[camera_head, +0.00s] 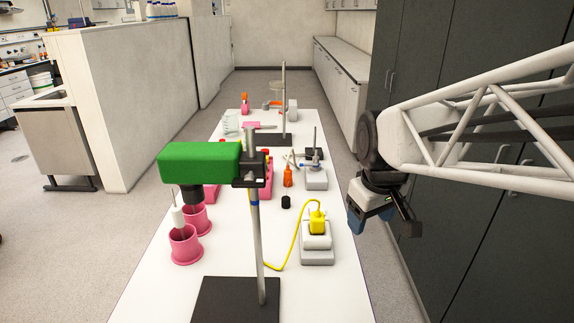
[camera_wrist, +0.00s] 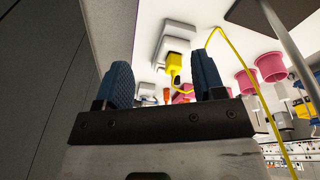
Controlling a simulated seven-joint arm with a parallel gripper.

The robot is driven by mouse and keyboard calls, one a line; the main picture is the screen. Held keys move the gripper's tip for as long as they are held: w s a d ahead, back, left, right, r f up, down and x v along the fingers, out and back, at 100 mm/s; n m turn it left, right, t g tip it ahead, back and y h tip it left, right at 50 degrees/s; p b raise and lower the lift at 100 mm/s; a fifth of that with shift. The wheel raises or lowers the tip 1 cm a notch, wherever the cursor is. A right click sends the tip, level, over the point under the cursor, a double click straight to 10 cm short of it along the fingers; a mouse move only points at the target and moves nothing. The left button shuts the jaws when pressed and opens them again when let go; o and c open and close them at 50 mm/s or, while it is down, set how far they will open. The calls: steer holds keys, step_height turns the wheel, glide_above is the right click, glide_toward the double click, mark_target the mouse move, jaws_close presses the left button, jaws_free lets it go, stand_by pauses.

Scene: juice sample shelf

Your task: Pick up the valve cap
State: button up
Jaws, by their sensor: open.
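A small black cylindrical piece (camera_head: 286,202) stands on the white table near its middle; it may be the valve cap, but I cannot tell for sure. No other piece is clearly a valve cap. My gripper (camera_head: 372,222) hangs off the table's right side, apart from everything on it. In the wrist view my gripper (camera_wrist: 162,78) shows two blue fingers spread apart with nothing held between them. The table's things show beyond the fingers there, seen tilted and partly hidden.
A yellow piece with a yellow cable (camera_head: 317,223) sits on a grey device near the table's right edge. A green block on a stand (camera_head: 200,160) rises above pink cups (camera_head: 185,245). Tall rods (camera_head: 283,100) stand farther back. Dark cabinets (camera_head: 430,60) line the right.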

steer(key=w+a+f+n, duration=0.1)
steer(key=w+a+n, duration=0.25)
steer(key=w, duration=0.75)
steer(key=n+g, duration=0.2)
steer(key=n, duration=0.9)
glide_above(287, 198)
steer(key=f, duration=1.4)
steer(key=shift+s+d, duration=0.1)
steer(key=shift+s, duration=0.3)
steer(key=shift+w+a+f+n, duration=0.25)
steer(key=shift+w+f+n, duration=0.05)
steer(key=shift+w+n, duration=0.05)
steer(key=shift+f, duration=1.3)
steer(key=shift+w+d+f, duration=0.1)
steer(key=shift+f, duration=2.5)
